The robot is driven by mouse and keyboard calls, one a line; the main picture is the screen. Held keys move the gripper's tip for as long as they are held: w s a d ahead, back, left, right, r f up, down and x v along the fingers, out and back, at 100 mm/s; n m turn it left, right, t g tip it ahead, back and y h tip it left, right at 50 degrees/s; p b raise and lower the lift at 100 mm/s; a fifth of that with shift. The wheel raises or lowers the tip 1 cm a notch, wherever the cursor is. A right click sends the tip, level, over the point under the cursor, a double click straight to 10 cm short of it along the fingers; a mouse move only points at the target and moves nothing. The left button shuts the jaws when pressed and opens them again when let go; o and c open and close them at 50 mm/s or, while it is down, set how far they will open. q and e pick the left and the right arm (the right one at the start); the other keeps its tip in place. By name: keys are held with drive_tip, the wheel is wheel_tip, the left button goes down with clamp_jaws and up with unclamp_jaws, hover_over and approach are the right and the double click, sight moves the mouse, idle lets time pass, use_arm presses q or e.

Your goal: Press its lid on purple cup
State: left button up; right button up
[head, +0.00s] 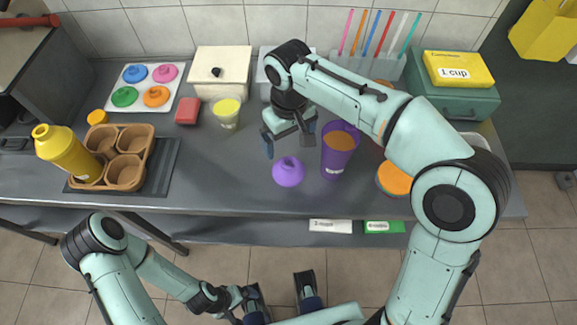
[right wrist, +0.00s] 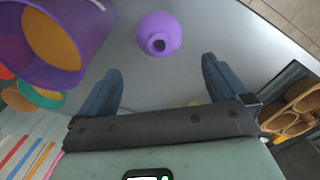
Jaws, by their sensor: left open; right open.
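The purple cup (head: 337,158) stands upright and uncovered on the grey counter, with orange contents showing. It also shows at the upper left of the right wrist view (right wrist: 92,28). The purple lid (head: 288,172), round with a knob, lies on the counter just left of the cup; it also shows in the right wrist view (right wrist: 160,33). My right gripper (head: 289,146) is open and empty, behind the lid and left of the cup. In the right wrist view the lid is beyond the fingertips (right wrist: 160,68). My left gripper (head: 281,292) is open and empty, in front of the counter.
A tray (head: 128,101) of coloured lids, a red block (head: 187,110) and a yellow-topped cup (head: 227,112) stand left. An orange-filled cup (head: 394,180) is right of the purple cup, partly hidden by my right arm.

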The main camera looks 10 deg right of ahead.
sight(289, 167)
wheel_tip(289, 167, down, 7)
drive_tip(key=shift+w+f+b, duration=0.1)
drive_tip(key=shift+f+b, duration=0.1)
drive_tip(key=shift+b, duration=0.45)
drive_tip(key=shift+w+f+b, duration=0.1)
drive_tip(key=shift+f+b, duration=0.4)
drive_tip(key=shift+f, duration=2.15)
drive_tip(key=c, duration=0.6)
